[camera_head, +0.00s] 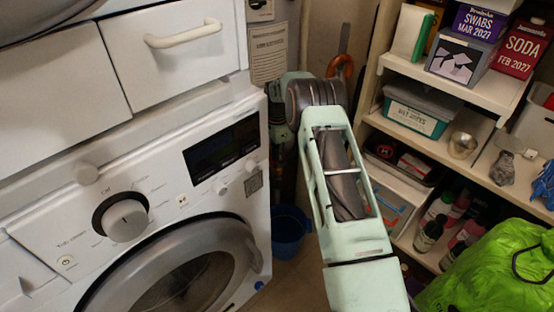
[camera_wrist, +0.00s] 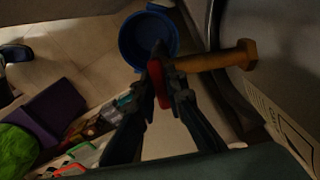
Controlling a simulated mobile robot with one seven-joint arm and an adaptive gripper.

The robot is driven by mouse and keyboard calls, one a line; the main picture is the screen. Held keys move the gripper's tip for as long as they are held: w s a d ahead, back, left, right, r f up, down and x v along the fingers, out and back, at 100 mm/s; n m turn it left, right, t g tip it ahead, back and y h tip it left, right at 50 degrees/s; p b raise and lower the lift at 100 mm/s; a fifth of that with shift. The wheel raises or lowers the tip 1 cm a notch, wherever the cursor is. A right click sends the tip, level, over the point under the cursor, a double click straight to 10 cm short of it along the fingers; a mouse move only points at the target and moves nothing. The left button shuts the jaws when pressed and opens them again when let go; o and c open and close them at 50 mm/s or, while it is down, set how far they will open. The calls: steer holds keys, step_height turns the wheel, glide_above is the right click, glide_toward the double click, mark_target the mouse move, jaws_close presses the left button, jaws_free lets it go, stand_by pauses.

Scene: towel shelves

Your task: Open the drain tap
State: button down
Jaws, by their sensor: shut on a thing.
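The drain tap (camera_wrist: 218,61) shows in the wrist view as a brass-coloured body, right of my fingertips. Its thin red lever (camera_wrist: 158,84) lies between the fingers of my gripper (camera_wrist: 160,68), which is shut on it. A blue bucket (camera_wrist: 126,43) stands on the floor below, partly behind the fingertips; it also shows in the head view (camera_head: 290,232). In the head view my own arm hides the tap and gripper. The tap's outlet and the lever's exact angle are hard to make out.
A white washing machine (camera_head: 60,240) stands left of my arm. Shelves (camera_head: 485,88) with boxes and bottles stand on the right, with a bright green bag (camera_head: 490,265) in front. A paper notice (camera_head: 267,52) hangs behind. The gap is narrow.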

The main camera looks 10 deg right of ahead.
steer(key=n, duration=0.6)
steer(key=shift+s+n, duration=0.1)
steer(key=shift+n, duration=0.3)
stand_by(0.5)
steer(key=c, duration=2)
jaws_free()
steer(key=shift+o, duration=0.2)
step_height(320, 180, up, 12)
steer(key=shift+r, duration=0.1)
